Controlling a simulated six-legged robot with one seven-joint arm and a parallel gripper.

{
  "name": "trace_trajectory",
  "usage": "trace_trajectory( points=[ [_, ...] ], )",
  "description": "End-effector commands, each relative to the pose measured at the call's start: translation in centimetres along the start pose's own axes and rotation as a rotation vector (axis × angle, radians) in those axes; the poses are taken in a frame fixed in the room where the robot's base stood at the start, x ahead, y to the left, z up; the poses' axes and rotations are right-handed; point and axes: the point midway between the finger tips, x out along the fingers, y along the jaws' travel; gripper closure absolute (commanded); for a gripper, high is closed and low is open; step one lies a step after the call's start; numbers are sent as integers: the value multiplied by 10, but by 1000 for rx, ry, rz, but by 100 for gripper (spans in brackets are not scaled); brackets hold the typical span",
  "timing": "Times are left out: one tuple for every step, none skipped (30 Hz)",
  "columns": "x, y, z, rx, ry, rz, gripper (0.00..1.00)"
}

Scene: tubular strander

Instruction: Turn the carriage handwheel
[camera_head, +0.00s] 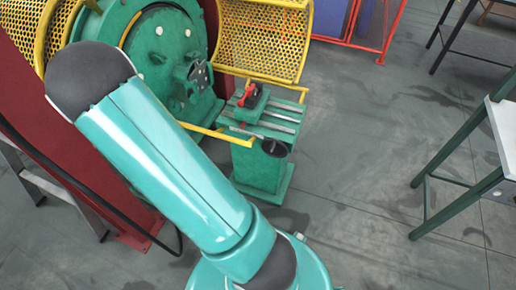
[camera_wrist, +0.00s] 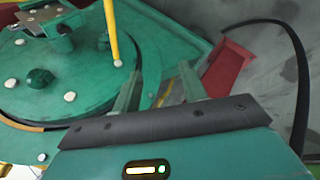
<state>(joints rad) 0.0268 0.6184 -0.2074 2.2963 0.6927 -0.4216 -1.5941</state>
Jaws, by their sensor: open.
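The carriage handwheel (camera_head: 274,148) is a small black wheel on the front of a green carriage stand (camera_head: 262,172) in the head view. My teal arm passes to the left of the stand, and my gripper is hidden in that view. In the wrist view, my gripper (camera_wrist: 160,80) shows two green fingers spread apart with nothing between them. They are beside a large green disc with white bolt heads (camera_wrist: 70,97). I cannot make out the handwheel in the wrist view.
A yellow mesh guard (camera_head: 262,40) stands open behind the carriage, and a yellow rail (camera_head: 215,133) runs along its left side. A dark red frame (camera_head: 75,165) is at left. A green-legged table (camera_head: 470,165) is at right. Grey floor between is clear.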

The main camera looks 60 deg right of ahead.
Motion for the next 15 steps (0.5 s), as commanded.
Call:
trace_trajectory(
  points=[
    [18, -11, 18, -60, -57, 17, 57],
    [27, -15, 29, -102, -90, 32, 57],
    [38, -20, 43, -156, -134, 51, 57],
    [46, -24, 54, -199, -170, 65, 57],
    [53, -28, 66, -242, -206, 78, 57],
    [62, -34, 81, -304, -255, 91, 57],
    [67, -38, 93, -350, -293, 101, 57],
    [72, -42, 104, -399, -330, 110, 57],
    [79, -48, 120, -465, -383, 122, 57],
    [83, -51, 133, -516, -424, 128, 57],
    [86, -55, 145, -568, -464, 133, 57],
    [89, -61, 161, -640, -518, 138, 57],
    [91, -65, 173, -693, -560, 141, 57],
    [93, -68, 185, -749, -601, 143, 57],
    [94, -73, 201, -823, -658, 145, 57]
  ],
)
